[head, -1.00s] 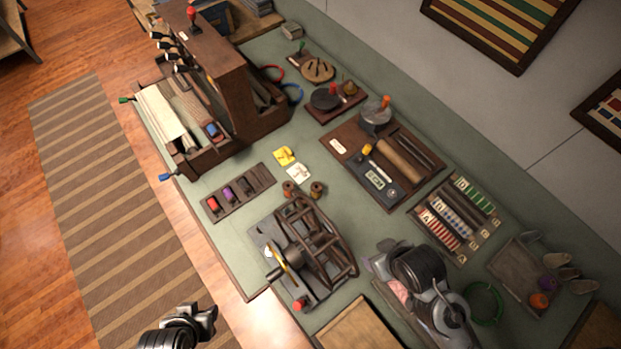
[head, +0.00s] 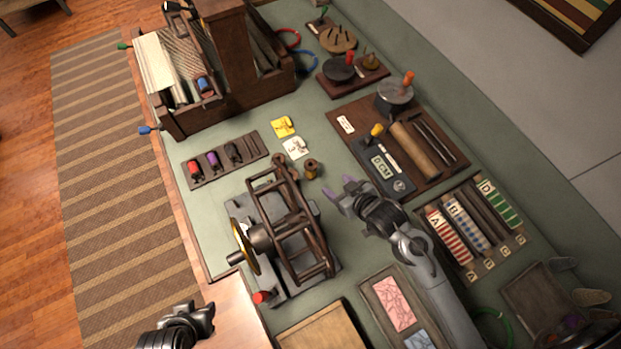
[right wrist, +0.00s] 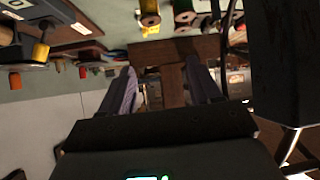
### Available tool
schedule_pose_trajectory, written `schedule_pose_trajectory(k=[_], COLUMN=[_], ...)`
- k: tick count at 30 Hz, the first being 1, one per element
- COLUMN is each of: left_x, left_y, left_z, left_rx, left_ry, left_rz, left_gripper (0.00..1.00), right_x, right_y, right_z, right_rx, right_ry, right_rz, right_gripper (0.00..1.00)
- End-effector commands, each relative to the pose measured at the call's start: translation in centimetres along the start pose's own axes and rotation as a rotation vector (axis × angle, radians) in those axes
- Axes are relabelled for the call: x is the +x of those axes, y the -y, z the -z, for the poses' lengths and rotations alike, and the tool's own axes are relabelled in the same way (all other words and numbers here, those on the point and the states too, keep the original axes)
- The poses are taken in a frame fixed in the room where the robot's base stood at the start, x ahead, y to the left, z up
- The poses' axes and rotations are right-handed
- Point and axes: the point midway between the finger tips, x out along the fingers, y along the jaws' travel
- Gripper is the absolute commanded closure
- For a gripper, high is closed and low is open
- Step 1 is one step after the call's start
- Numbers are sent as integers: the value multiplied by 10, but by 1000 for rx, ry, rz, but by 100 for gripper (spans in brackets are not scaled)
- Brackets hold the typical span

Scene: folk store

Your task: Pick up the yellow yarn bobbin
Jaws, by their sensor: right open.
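A small spool wound in dull yellow (head: 311,168) stands on the green table behind the winding machine; I take it as the yellow yarn bobbin. It appears to be the yellow spool (right wrist: 150,14) at the top of the right wrist view, beside a green one (right wrist: 185,12). My right gripper (head: 341,189) is open, to the right of and a little nearer than the yellow spool, not touching it. In the right wrist view its fingers (right wrist: 161,70) are apart with nothing held between them. My left gripper (head: 203,314) is at the bottom left, away from the spools; its jaw opening is unclear.
The winding machine (head: 285,235) stands left of my right gripper. A bobbin rack (head: 255,149) holds red, purple and dark bobbins. A wooden board (head: 440,170) with a black scale (head: 383,166) lies to the right. Yellow and white cards (head: 284,126) lie behind the spools.

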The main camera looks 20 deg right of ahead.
Motion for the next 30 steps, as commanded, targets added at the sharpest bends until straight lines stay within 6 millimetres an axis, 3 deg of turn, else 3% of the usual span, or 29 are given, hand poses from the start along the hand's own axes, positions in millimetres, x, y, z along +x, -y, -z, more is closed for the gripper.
schedule_pose_trajectory(k=[1,6,10,16,30], left_x=[36,83,106,123,131], left_y=[-2,-4,-6,-7,-7], left_z=[-12,-27,-34,-39,-42], left_rx=[0,-1,-4,-8,-4], left_ry=[1,3,2,1,-1], left_rz=[0,-2,-4,-7,-5], left_gripper=[57,57,57,57,57], right_x=[31,79,103,121,172], right_y=[-3,-11,-16,-21,-19], right_z=[-20,-31,-35,-35,-22], right_rx=[-1,-4,-6,-7,-6], right_ry=[-38,-137,-186,-225,-233], right_rz=[8,31,42,51,53], right_gripper=[37,37,37,37,37])
